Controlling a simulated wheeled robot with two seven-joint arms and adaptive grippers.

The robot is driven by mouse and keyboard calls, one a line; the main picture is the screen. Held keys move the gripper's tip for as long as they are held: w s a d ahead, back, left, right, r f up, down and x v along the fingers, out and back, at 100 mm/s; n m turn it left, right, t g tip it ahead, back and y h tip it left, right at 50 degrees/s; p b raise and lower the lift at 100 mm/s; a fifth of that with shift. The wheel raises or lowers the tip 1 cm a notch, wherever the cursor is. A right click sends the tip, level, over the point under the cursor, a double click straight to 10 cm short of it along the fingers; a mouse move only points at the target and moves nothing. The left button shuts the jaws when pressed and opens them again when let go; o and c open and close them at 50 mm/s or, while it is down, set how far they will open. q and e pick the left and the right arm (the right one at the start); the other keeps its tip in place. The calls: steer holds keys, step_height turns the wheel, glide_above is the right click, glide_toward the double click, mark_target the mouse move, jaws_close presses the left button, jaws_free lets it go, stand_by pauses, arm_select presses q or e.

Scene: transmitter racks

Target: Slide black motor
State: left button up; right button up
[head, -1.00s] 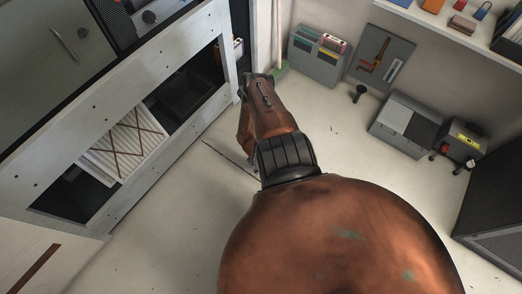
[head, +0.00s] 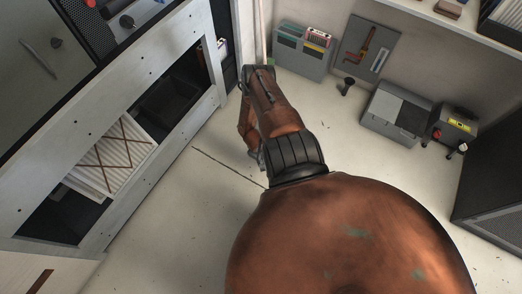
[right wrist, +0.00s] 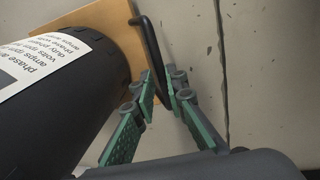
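The black motor (right wrist: 60,90) is a large dark cylinder with a white printed label, at the left of the right wrist view. It is beside a tan board (right wrist: 108,25). A thin black bar handle (right wrist: 150,45) stands out by the board. The green-padded fingers of my right gripper (right wrist: 161,93) are apart, with the handle's lower end at the gap between their tips. Whether the pads touch it I cannot tell. In the head view my right arm hides the motor and most of the right gripper (head: 254,154). My left gripper is not in view.
A pale rack frame (head: 212,90) with open bays stands at left, holding a pleated filter (head: 115,155). Grey boxes (head: 302,52), a tool board (head: 368,47) and a dark cabinet (head: 495,165) line the far and right sides. Pale floor (head: 170,215) lies clear between.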

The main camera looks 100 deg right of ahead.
steer(key=o, duration=0.3)
steer(key=shift+s, duration=0.15)
step_height(320, 180, up, 12)
steer(key=w+a, duration=0.1)
steer(key=shift+w+a, duration=0.3)
steer(key=shift+a, duration=0.1)
steer(key=shift+f, duration=0.1)
stand_by(0.3)
